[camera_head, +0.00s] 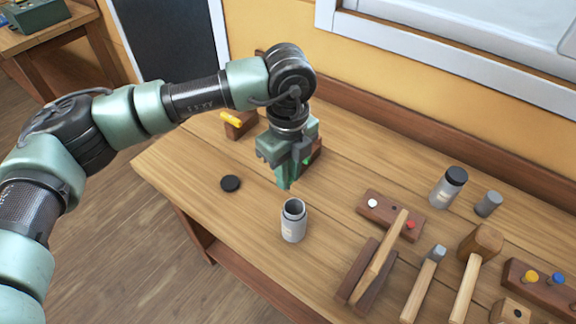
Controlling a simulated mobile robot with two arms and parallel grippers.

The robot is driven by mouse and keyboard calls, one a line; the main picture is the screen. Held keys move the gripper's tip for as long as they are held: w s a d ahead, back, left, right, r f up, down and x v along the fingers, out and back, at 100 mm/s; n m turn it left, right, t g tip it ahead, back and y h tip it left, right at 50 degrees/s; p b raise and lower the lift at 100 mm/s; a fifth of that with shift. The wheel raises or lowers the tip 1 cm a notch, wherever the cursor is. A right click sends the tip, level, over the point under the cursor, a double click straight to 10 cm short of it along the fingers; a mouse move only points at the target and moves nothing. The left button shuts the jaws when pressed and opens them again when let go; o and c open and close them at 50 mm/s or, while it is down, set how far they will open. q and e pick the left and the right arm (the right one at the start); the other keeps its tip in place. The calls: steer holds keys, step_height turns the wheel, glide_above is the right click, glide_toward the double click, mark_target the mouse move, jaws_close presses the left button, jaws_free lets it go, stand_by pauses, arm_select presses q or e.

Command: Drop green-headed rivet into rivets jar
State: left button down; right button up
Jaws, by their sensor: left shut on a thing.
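My left gripper (284,182) points down over the bench, behind and a little above an open grey jar (293,224). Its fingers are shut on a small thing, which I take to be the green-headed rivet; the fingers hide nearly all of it. The open jar stands upright, and its label is too small to read. A black lid (230,184) lies flat to its left. A second jar (443,192), closed with a black lid, stands at the right. My right gripper is not in view.
A brown block (314,153) is partly hidden behind my gripper. A wooden rack (393,217) holds white and red rivets; another (538,292) holds yellow and blue ones. A mallet (480,245), a hammer (425,280) and a grey cylinder (488,204) are at the right. The bench's left front is clear.

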arm_select(q)
steer(key=c, duration=1.2)
jaws_free()
steer(key=shift+c, duration=0.2)
steer(key=shift+r, duration=0.3)
step_height(320, 180, up, 6)
steer(key=b, duration=0.2)
steer(key=shift+r+b, duration=0.1)
steer(key=shift+b, duration=0.25)
steer(key=shift+r, duration=0.5)
